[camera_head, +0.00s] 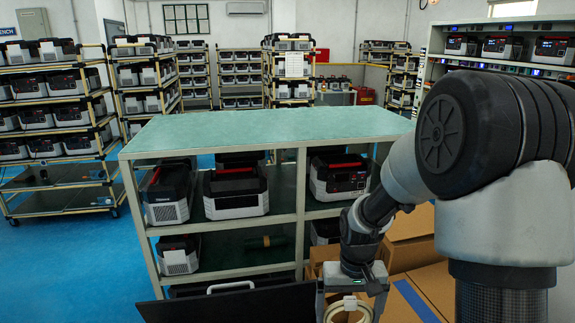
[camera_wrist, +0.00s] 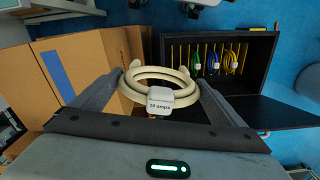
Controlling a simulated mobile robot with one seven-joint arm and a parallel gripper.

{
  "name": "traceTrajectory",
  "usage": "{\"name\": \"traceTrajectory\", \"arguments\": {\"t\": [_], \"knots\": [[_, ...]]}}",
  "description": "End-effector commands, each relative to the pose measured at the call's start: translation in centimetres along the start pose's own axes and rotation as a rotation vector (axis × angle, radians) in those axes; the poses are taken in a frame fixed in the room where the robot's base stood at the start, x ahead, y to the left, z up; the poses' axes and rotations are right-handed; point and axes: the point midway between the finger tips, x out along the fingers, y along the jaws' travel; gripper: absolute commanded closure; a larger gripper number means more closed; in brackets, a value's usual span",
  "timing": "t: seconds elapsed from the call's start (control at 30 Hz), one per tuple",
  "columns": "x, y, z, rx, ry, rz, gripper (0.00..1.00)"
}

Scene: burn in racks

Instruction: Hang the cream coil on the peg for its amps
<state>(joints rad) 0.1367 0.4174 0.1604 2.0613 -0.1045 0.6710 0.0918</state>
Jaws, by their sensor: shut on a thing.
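The cream coil (camera_wrist: 158,71) is a thick looped cable with a white tag (camera_wrist: 160,101), which appears to read 10 amps. My gripper (camera_head: 350,300) is shut on the coil, which sits between its two fingers in the wrist view; the coil (camera_head: 334,313) also shows at the bottom edge of the head view. A black case (camera_wrist: 260,82) stands beyond the coil with a row of yellow pegs (camera_wrist: 180,55). Green, blue and yellow coils hang on its middle and right pegs. The left pegs look bare, partly hidden near the coil. Peg labels cannot be read.
Cardboard boxes (camera_wrist: 55,75) stand left of the coil in the wrist view, close to a finger. A green-topped shelf unit (camera_head: 260,125) with power stations stands behind the case in the head view.

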Motion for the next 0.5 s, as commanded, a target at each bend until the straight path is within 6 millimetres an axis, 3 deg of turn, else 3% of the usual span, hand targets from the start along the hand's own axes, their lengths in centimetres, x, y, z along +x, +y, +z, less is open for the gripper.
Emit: {"name": "traceTrajectory", "arguments": {"t": [0.33,0.43,0.5], "knots": [[0.1,0.0,0.0,-0.004,0.001,0.000,0.36],[1.5,-0.3,-0.3,-0.053,0.000,0.000,0.36],[3.5,-0.7,-1.0,-0.135,-0.001,0.000,0.36]]}}
